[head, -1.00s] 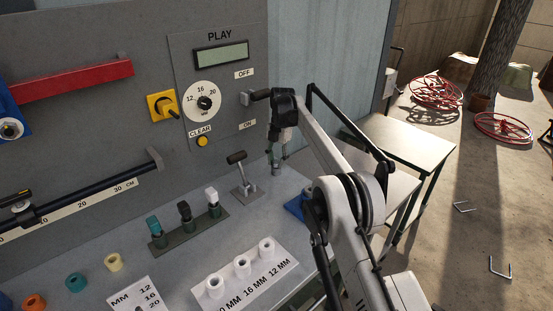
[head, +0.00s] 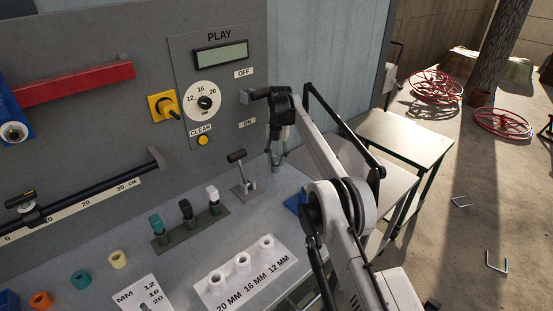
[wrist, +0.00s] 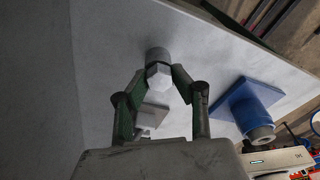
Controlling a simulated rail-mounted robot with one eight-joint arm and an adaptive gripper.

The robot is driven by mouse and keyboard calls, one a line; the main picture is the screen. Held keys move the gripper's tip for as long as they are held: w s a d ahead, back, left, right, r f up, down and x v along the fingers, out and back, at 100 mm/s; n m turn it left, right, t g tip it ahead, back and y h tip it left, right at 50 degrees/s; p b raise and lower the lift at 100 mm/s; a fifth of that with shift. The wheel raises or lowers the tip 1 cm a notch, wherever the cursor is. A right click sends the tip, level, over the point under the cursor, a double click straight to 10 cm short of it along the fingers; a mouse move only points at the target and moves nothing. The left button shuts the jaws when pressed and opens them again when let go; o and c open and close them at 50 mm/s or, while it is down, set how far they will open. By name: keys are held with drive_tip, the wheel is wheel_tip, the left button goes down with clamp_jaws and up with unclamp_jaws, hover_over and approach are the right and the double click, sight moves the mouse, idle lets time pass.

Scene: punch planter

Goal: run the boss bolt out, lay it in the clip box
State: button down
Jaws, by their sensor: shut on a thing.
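In the wrist view a pale hex bolt head (wrist: 158,77) sits between the fingertips of my gripper (wrist: 160,76), at the end of a short grey round boss (wrist: 158,55) on the bench. The jaws are shut on the bolt head. The bolt's shank is hidden. In the head view my gripper (head: 277,158) is low over the bench's far right part, behind the small lever stand, and largely covers the boss. I cannot make out the clip box for certain; a pale box-like thing with a dark label (wrist: 278,161) is cut off at the wrist view's lower right.
A blue plate with a blue cylinder (wrist: 255,114) stands right of the boss. A lever stand (head: 243,178) is close left of my gripper. Plug-like pieces (head: 187,213) and white rings on a marked board (head: 242,262) are nearer. The panel (head: 219,75) rises behind.

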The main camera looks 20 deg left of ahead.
sight(275, 160)
drive_tip(key=shift+w+a+r+p, duration=0.15)
drive_tip(key=shift+r+p, duration=0.3)
drive_tip(key=shift+r, duration=0.25)
drive_tip(key=shift+w+d+r+p, duration=0.1)
drive_tip(key=shift+r+p, duration=0.35)
drive_tip(key=shift+r, duration=0.2)
drive_tip(key=shift+s+a+r+p, duration=0.1)
drive_tip(key=shift+s+r+p, duration=0.15)
drive_tip(key=shift+r+p, duration=0.45)
drive_tip(key=shift+r, duration=0.2)
drive_tip(key=shift+s+a+r+p, duration=0.1)
drive_tip(key=shift+r+p, duration=0.25)
drive_tip(key=shift+r, duration=0.25)
drive_tip(key=shift+r+p, duration=0.15)
drive_tip(key=shift+p, duration=0.2)
drive_tip(key=shift+r+p, duration=0.35)
